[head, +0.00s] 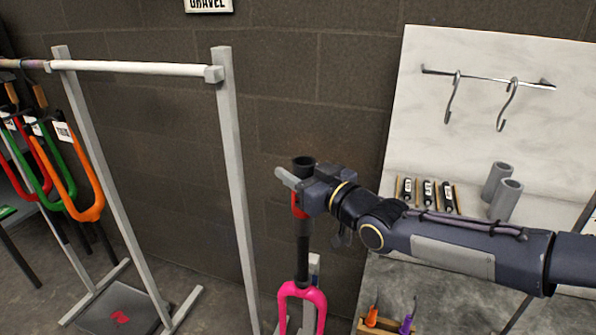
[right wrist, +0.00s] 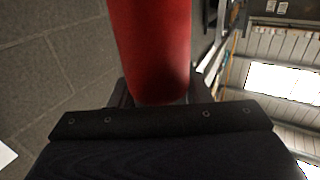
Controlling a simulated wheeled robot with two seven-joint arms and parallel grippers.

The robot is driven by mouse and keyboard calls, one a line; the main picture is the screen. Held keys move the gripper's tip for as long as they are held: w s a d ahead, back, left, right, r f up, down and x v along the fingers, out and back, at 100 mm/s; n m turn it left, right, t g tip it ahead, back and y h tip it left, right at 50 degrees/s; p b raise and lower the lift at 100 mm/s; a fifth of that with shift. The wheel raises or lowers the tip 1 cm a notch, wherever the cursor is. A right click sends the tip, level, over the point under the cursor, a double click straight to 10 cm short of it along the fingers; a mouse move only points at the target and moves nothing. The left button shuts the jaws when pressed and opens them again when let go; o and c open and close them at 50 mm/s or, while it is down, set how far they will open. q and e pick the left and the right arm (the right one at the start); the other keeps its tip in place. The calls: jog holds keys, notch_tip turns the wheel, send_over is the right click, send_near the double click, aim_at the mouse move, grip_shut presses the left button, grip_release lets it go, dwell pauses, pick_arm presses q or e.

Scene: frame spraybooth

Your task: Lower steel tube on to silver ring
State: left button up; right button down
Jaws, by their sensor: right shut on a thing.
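My right gripper (head: 301,190) is shut on the red section (head: 299,212) of an upright dark tube (head: 304,162). This may be the steel tube, but I cannot be sure. The red section also fills the gap between the fingers in the right wrist view (right wrist: 152,50). Below the grip, a dark shaft (head: 302,255) runs down to a pink fork (head: 303,293). I cannot tell where the held tube ends and the fork's shaft begins. No silver ring can be made out. My left gripper is not in view.
A grey rack (head: 236,190) with a white bar stands left; orange, green and red forks hang at its far left. At right, two grey tubes (head: 506,200) stand by a pale board with hooks (head: 508,105). Orange- and purple-handled tools (head: 407,325) lie lower right.

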jog(key=b, duration=0.5)
send_over(307, 238)
jog(key=x, duration=0.3)
jog(key=shift+w+f, duration=0.15)
jog(key=shift+f, duration=2.5)
jog(key=shift+f+b, duration=2.85)
jog(key=shift+f+b, duration=2.15)
jog(key=shift+f, duration=0.1)
